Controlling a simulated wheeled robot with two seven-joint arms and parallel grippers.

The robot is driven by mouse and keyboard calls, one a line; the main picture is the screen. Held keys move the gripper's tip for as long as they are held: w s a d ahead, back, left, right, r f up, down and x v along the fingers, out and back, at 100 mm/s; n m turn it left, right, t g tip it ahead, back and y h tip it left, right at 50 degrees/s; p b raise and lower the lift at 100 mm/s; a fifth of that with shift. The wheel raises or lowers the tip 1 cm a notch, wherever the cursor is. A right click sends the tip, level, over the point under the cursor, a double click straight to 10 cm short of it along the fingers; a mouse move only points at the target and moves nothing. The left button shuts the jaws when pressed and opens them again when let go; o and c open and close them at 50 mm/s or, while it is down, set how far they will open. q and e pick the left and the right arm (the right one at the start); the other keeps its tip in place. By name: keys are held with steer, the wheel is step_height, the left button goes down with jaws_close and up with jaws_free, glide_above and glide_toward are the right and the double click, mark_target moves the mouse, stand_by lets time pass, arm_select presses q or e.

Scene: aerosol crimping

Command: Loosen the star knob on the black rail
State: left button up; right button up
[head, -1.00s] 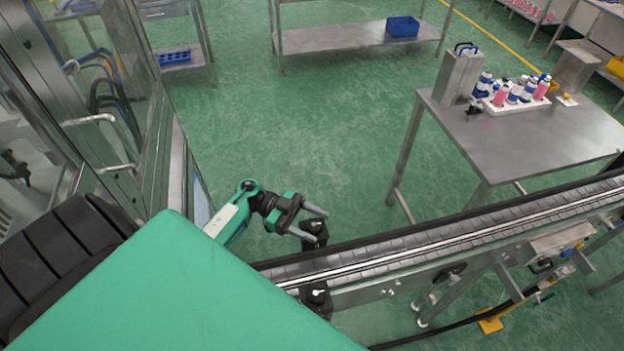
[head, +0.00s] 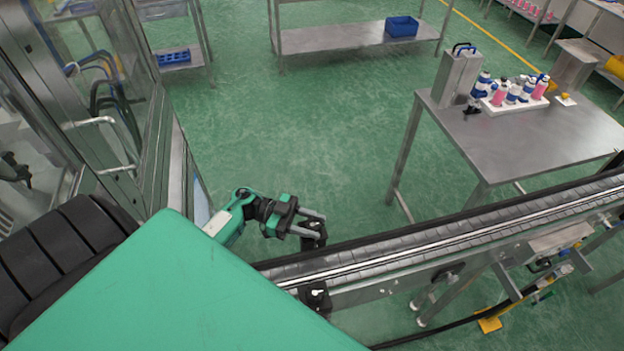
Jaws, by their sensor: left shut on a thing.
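My left gripper (head: 317,226) is over the near-left end of the conveyor, its two grey fingers pointing right. The fingers lie on either side of a black knob (head: 314,240) at the conveyor's far side and are shut on it. The knob's star shape is too small to make out, and the fingers partly hide it. A second black fitting with a small white part (head: 317,297) sits at the conveyor's near side, apart from the gripper. The black rail (head: 420,232) runs along the conveyor's far edge. My right gripper is not in view.
The conveyor (head: 450,237) runs to the right. A steel table (head: 540,140) behind it carries a white tray of bottles. A glazed machine cabinet (head: 110,110) stands at the left. Open green floor lies behind the gripper.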

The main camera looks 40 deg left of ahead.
arm_select(q)
steer(key=o, duration=1)
steer(key=shift+a, duration=0.1)
steer(key=shift+g, duration=0.3)
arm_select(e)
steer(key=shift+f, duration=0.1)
